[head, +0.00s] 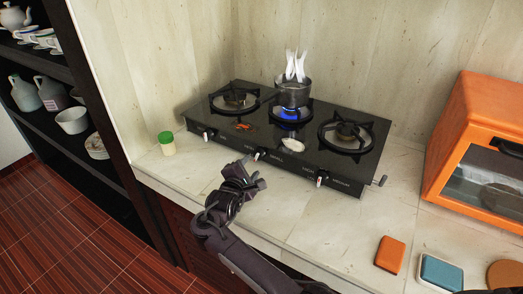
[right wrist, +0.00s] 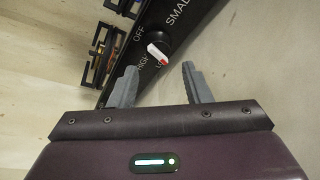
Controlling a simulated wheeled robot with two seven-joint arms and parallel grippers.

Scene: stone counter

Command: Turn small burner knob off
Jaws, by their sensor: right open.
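The black stove (head: 225,148) stands on the counter with three burners in a row. The middle, small burner (head: 291,115) has a blue flame under a small pot (head: 293,92). The small burner knob (head: 258,154) is on the stove's front. In the right wrist view the knob (right wrist: 157,50) is black with a white handle and a red tip; the red tip points away from the OFF mark. My right gripper (head: 254,171) is open just in front of the knob. Its two fingers (right wrist: 160,86) are spread, one each side below the knob, not touching it. My left gripper is not in view.
Other knobs sit left (head: 208,135) and right (head: 321,178) on the stove front. A green-lidded jar (head: 167,143) stands left of the stove. An orange toaster oven (head: 480,130) is at the right. An orange block (head: 390,254) and a blue one (head: 440,272) lie near the front.

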